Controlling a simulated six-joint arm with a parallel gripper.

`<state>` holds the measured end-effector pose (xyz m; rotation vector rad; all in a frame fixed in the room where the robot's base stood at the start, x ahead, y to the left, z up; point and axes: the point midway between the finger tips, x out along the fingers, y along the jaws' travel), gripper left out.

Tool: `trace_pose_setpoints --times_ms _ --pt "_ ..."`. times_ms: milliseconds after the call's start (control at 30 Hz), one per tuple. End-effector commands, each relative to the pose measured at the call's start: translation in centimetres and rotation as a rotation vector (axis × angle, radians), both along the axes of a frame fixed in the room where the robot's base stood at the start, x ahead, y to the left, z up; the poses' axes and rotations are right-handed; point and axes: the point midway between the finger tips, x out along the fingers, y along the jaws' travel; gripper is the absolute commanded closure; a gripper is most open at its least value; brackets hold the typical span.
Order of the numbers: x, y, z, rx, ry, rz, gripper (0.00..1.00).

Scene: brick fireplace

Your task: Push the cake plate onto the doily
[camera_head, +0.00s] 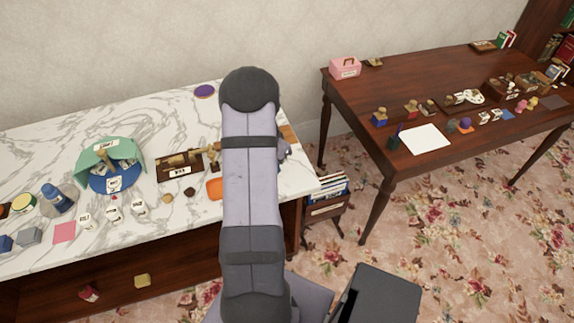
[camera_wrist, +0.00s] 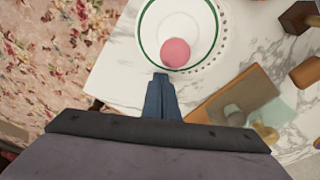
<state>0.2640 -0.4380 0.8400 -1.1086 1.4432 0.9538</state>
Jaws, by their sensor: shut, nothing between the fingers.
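The cake plate (camera_wrist: 150,38), white with a green rim, lies on the marble table in the wrist view, with its far edge cut off by the frame top. A round pink cake (camera_wrist: 176,52) sits on it. A white doily with a holed edge (camera_wrist: 222,48) shows along the plate's right and lower right; the plate overlaps it, but how fully I cannot tell. My gripper (camera_wrist: 160,78) is shut and empty, its blue fingertips right at the plate's near rim; contact is unclear. In the head view my arm hides the plate and doily.
In the wrist view a wooden board (camera_wrist: 236,92) lies right of my fingers, with a brown block (camera_wrist: 298,17) farther off. The floral carpet (camera_wrist: 45,45) drops away left of the table edge. A dark wooden table (camera_head: 455,85) stands to the right in the head view.

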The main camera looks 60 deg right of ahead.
Motion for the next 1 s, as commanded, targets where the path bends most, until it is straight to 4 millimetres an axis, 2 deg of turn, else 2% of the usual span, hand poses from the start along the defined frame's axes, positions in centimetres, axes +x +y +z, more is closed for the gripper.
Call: trace_pose_setpoints --times_ms 467,1000 --pt "-0.3 -0.3 0.3 0.0 0.0 -0.001 1.0" --pt "-0.3 -0.3 4.0 0.0 0.0 -0.001 1.0"
